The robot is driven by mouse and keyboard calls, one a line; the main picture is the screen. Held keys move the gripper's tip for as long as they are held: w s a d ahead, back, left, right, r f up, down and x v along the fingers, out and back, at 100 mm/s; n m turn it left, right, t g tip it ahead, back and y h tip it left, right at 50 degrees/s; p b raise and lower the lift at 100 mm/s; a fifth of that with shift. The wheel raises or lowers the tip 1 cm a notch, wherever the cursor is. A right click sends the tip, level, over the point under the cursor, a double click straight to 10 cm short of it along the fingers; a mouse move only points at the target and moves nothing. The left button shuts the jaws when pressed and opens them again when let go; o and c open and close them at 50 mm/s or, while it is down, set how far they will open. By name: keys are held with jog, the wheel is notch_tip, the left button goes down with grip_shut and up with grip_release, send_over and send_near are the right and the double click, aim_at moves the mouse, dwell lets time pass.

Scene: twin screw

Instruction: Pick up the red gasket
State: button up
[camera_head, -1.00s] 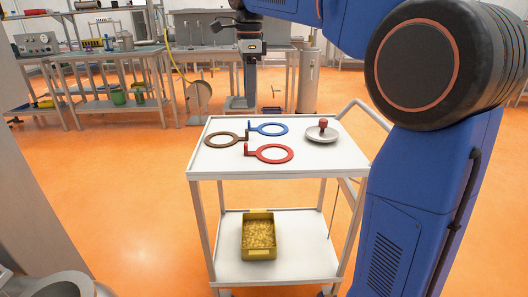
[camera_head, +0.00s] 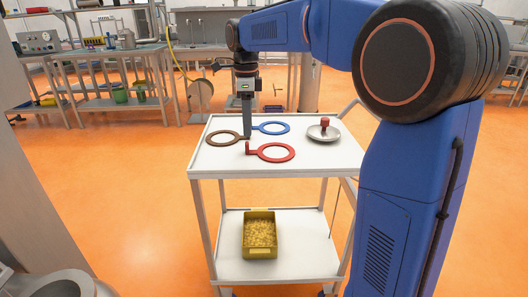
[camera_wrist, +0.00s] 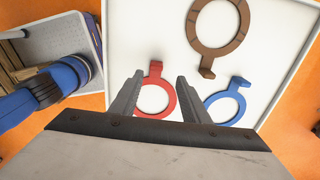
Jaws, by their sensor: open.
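The red gasket (camera_head: 275,153), a flat ring with a short upright handle at its left end, lies on the white cart top (camera_head: 215,164) near its front edge. My gripper (camera_head: 247,128) is above the cart, pointing down, around the handle side of the rings. In the wrist view my gripper (camera_wrist: 160,92) is open, its two fingers spread either side of the red gasket (camera_wrist: 168,98) in the picture. The fingers hide part of its ring. I see no contact with it; the height gap cannot be told exactly.
A brown gasket (camera_head: 216,138) lies left and a blue gasket (camera_head: 275,128) lies behind the red one. A metal dish with a red knob (camera_head: 324,132) stands at the right. A yellow bin (camera_head: 260,252) of small parts sits on the lower shelf. Workbenches (camera_head: 100,52) stand behind.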

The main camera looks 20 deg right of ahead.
aim_at(259, 152)
jog(key=f, duration=0.3)
jog(key=s+f, duration=0.1)
jog(key=f, duration=0.1)
jog(key=shift+w+f, duration=0.1)
jog(key=shift+f, duration=0.5)
jog(key=shift+c, duration=0.3)
grip_shut()
